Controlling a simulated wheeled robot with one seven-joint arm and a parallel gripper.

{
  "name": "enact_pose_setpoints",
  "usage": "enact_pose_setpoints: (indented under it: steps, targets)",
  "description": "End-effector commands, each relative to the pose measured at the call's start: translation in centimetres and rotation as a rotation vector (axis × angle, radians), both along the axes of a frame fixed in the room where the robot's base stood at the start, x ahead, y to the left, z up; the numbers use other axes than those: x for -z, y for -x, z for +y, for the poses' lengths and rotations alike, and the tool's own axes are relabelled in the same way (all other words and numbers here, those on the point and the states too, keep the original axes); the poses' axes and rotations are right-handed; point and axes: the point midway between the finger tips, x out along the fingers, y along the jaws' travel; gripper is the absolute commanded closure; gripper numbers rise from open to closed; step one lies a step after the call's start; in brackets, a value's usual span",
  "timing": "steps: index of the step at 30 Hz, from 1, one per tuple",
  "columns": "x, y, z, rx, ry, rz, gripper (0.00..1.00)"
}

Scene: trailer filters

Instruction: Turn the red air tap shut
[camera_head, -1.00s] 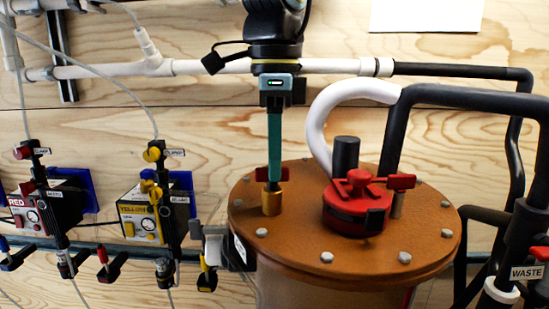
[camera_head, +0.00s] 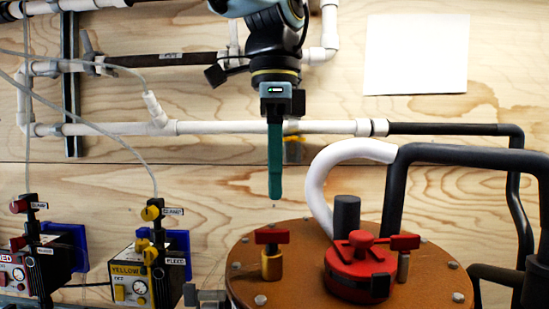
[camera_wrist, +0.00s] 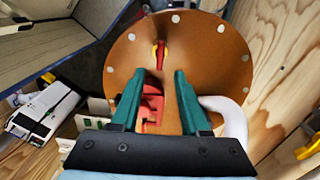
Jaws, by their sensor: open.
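The red air tap (camera_head: 271,237) is a small red handle on a brass stem, standing at the left of the orange-brown round lid (camera_head: 300,285). Its handle lies left to right in the head view. In the wrist view the tap (camera_wrist: 160,56) shows just beyond my fingertips, its handle running up and down the picture. My gripper (camera_head: 275,196) points down above the tap, apart from it. In the wrist view my gripper (camera_wrist: 161,73) has its two green fingers spread with nothing between them; in the head view they overlap.
A larger red cap (camera_head: 352,270) with its own red handle sits to the right on the lid, beside a dark post (camera_head: 347,215). White and black pipes (camera_head: 430,160) curve nearby. A white pipe (camera_head: 220,127) runs behind my gripper. Yellow and red control boxes stand left.

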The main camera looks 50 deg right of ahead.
Motion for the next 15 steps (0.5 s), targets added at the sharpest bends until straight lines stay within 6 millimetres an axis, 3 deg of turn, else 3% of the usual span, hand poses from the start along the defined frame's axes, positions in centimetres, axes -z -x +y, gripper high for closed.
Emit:
enact_pose_setpoints:
  steps: [6, 15]
  targets:
    - [-3.2, 0.0, -0.1, 0.000, 0.003, 0.000, 0.55]
    - [-4.1, 0.0, 0.0, 0.000, 0.000, 0.000, 0.55]
